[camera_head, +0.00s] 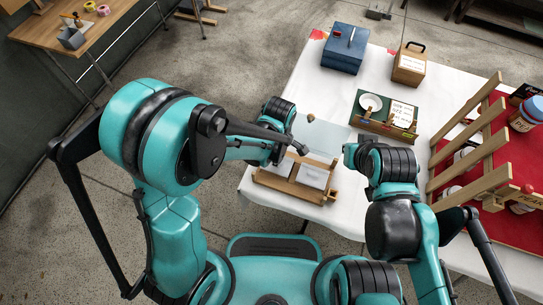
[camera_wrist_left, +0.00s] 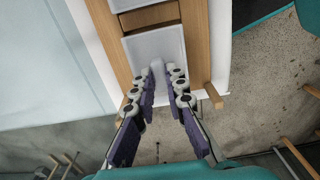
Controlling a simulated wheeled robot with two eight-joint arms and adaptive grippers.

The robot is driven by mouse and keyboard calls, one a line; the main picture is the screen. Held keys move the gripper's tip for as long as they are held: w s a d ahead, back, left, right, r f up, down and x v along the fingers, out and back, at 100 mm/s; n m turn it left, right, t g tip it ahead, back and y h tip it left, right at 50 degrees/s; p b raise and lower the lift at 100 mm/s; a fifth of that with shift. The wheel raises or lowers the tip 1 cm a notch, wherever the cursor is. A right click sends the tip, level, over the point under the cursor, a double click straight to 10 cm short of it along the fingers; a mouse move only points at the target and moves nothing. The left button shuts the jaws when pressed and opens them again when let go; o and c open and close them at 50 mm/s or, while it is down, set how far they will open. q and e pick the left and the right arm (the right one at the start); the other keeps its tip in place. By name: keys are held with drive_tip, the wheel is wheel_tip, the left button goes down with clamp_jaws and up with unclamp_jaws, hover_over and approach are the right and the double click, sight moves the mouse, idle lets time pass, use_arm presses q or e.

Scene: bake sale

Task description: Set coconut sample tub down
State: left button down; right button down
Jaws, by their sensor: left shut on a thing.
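My left gripper (camera_head: 301,148) reaches in over the near edge of the white-covered table. In the left wrist view its two purple-padded fingers (camera_wrist_left: 158,85) are shut on a small pale, whitish thing (camera_wrist_left: 157,72), which seems to be the sample tub; no label shows. In that view it overlaps the end of a wooden tray (camera_wrist_left: 195,40) with white sections. In the head view this tray (camera_head: 272,184) lies below the gripper, and the held thing is hard to make out. I cannot tell whether the tub touches the tray. My right gripper (camera_head: 349,153) is right of the tray, its fingers unclear.
A pale translucent board (camera_head: 325,136) lies behind the tray. A green tray (camera_head: 366,125) with a white dish and card, a blue box (camera_head: 345,50) and a wooden box (camera_head: 409,66) stand farther back. A wooden rack (camera_head: 466,140) stands right.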

use_arm(q)
drive_tip(key=shift+w+a+f, duration=0.15)
drive_tip(key=shift+f, duration=0.25)
drive_tip(key=shift+r, duration=0.15)
drive_tip(key=shift+s+d+r, duration=0.1)
drive_tip(key=shift+s+d, duration=0.1)
drive_tip(key=shift+f, duration=0.3)
drive_tip(key=c, duration=1.6)
unclamp_jaws()
drive_tip(key=shift+a, duration=0.1)
drive_tip(key=shift+o, duration=0.2)
drive_tip(key=shift+r, duration=0.1)
use_arm(e)
drive_tip(key=shift+w+a+f, duration=0.1)
drive_tip(key=shift+f, duration=0.2)
use_arm(q)
drive_tip(key=shift+r, duration=0.1)
